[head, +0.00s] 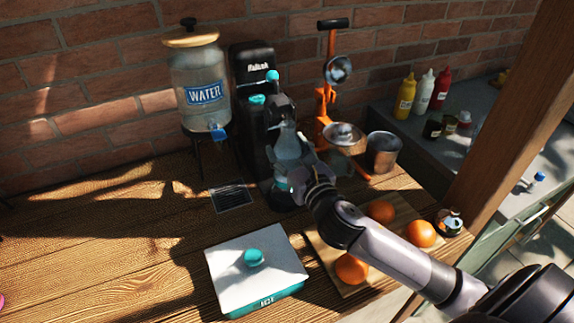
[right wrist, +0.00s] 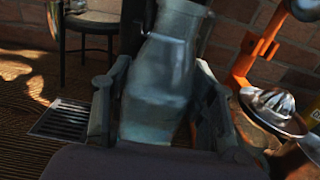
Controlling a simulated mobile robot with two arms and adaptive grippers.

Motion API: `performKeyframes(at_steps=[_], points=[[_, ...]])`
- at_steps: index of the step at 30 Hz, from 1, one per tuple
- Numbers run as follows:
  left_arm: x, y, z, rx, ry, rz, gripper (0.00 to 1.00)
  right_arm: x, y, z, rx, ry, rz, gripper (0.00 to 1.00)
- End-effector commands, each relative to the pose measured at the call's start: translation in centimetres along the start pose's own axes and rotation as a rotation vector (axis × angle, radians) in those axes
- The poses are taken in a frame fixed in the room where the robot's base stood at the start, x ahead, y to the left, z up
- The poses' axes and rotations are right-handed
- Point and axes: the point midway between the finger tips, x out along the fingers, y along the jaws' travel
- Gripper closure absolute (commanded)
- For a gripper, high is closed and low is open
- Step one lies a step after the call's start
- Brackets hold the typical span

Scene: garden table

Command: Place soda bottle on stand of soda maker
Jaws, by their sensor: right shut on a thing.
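The soda maker (head: 252,66) is a tall black machine with teal parts, standing near the brick wall. The soda bottle (head: 287,143) is clear grey-blue and upright at the front of the machine; it fills the middle of the right wrist view (right wrist: 160,85). My right gripper (head: 290,170) is shut on the bottle's lower part, with a finger on each side of it in the right wrist view (right wrist: 160,105). The stand under the bottle is mostly hidden, so I cannot tell if the bottle touches it. My left gripper is not in view.
A water dispenser (head: 200,85) stands left of the machine, with a metal grate (head: 232,197) before it. An orange juicer (head: 325,100) and a metal cup (head: 382,152) are at right. An ice box (head: 235,262) and a board with oranges (head: 380,211) lie in front.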

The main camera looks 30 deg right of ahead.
Motion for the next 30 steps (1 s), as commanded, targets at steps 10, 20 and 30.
performKeyframes(at_steps=[10, 20, 30], points=[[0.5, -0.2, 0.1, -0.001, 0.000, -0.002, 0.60, 0.0, -0.1, -3.0, 0.004, -0.001, -0.003, 0.94], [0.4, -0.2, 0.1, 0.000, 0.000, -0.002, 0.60, 0.4, 0.0, -4.7, 0.000, -0.005, 0.000, 0.94], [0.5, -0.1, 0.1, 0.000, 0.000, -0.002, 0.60, 0.4, 0.0, -5.1, -0.001, -0.001, -0.001, 0.44]])
